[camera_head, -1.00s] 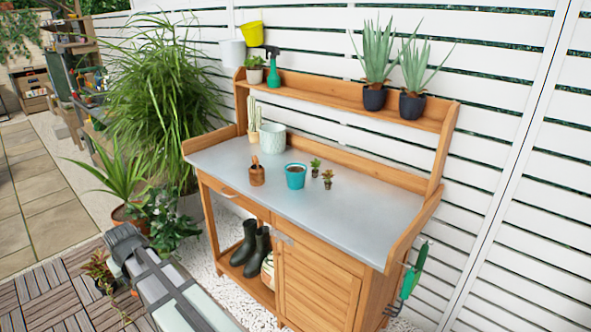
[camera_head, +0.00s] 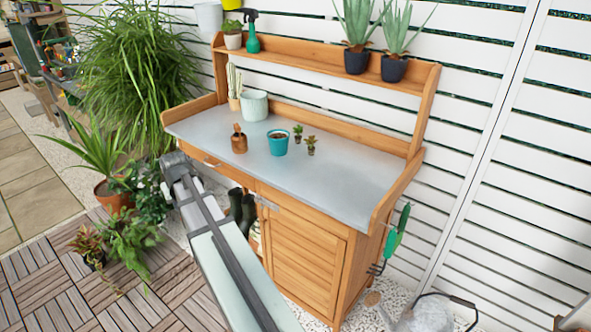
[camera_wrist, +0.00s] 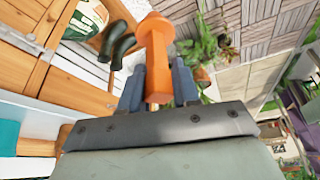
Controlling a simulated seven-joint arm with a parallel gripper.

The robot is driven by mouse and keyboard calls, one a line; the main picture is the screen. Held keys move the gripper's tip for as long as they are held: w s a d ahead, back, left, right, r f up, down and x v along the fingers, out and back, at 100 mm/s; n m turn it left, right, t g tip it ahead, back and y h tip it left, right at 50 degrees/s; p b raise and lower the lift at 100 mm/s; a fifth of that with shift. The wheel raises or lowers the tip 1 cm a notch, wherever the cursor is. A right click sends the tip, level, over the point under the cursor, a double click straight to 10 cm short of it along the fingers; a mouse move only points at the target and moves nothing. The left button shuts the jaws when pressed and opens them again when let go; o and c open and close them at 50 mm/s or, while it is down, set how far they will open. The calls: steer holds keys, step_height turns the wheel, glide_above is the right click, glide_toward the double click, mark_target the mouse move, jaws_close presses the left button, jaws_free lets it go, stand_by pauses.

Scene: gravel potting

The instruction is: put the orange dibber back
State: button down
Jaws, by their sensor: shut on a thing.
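In the wrist view, the orange dibber (camera_wrist: 158,55) is between the two dark fingers of my gripper (camera_wrist: 158,88), which is shut on it. Its rounded knob sticks out beyond the fingertips, clear of any surface. In the head view, my arm reaches up to the bench's front left; I cannot make out the dibber or the fingers there. A small brown pot (camera_head: 239,146) with a brown piece rising from it stands on the bench's metal top (camera_head: 340,177). What that piece is, I cannot tell.
A teal pot of soil (camera_head: 278,145) and two small plants (camera_head: 311,147) stand right of the brown pot. A pale pot (camera_head: 254,106) and cactus stand behind. The top's right half is clear. Dark boots (camera_wrist: 118,47) are below. A watering can (camera_head: 428,315) stands lower right.

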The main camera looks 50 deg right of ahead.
steer(key=s+d+r+m+g+h, duration=0.15)
steer(key=s+d+r, duration=0.4)
steer(key=d, duration=0.85)
steer(key=s+d+r+m, duration=0.35)
steer(key=d+r, duration=0.25)
steer(key=d, duration=0.8)
steer(key=s+d+r+m+h, duration=0.15)
steer(key=s+d+r, duration=0.4)
steer(key=d, duration=0.85)
steer(key=shift+y, duration=0.4)
steer(key=shift+a+f, duration=0.2)
steer(key=shift+f, duration=1.5)
steer(key=shift+a+f, duration=0.25)
steer(key=shift+f, duration=1.4)
steer(key=shift+a+f, duration=0.2)
steer(key=shift+f, duration=1.5)
steer(key=shift+f, duration=0.1)
steer(key=c, duration=0.8)
jaws_free()
